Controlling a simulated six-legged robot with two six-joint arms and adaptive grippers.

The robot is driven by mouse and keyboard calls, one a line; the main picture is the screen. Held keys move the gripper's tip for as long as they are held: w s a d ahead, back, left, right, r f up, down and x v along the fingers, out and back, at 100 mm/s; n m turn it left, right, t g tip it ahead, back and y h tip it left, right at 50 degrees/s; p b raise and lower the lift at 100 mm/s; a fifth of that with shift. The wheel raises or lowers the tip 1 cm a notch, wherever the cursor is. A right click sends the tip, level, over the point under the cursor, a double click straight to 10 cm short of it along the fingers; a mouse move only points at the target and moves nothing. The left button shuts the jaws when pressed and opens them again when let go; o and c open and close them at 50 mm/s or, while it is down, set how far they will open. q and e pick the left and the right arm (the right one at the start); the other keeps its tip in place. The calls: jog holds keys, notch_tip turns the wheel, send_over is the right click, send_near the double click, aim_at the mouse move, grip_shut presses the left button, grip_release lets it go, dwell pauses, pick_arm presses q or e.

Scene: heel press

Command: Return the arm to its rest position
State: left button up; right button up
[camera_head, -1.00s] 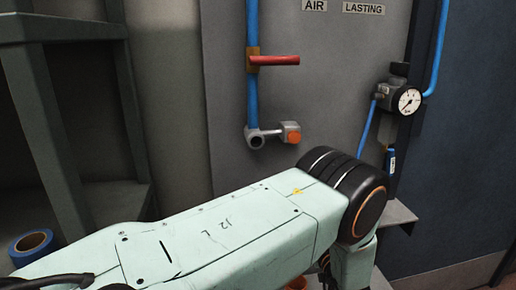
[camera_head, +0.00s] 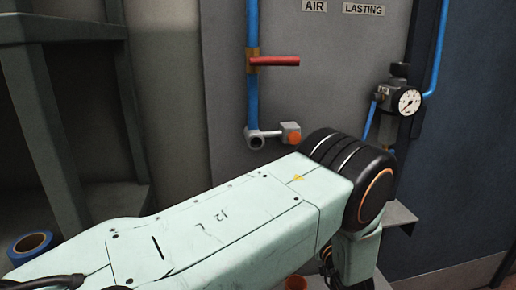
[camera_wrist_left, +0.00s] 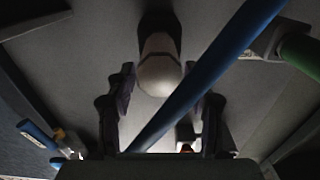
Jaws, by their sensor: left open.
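My left arm (camera_head: 225,220) crosses the lower part of the head view from the left, pale green with a black elbow joint at its right end. The arm hides its own gripper there. In the left wrist view my left gripper (camera_wrist_left: 168,96) has its two dark fingers spread apart. A blue hose (camera_wrist_left: 222,55) runs diagonally across the view between the fingers, and I cannot tell how close it is. A pale rounded cylinder (camera_wrist_left: 159,70) shows above the fingers. I see nothing held. My right gripper is in neither view.
A grey panel carries a blue pipe (camera_head: 252,95), a red lever (camera_head: 275,61) and a fitting with an orange end (camera_head: 291,134), close above my elbow. A gauge (camera_head: 408,101) is at right. A dark shelf frame (camera_head: 45,120) and a blue tape roll (camera_head: 31,244) are at left.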

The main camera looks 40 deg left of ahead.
pick_arm(q)
notch_tip(320, 180, up, 7)
jog(key=shift+r, duration=0.15)
jog(key=shift+d, duration=0.15)
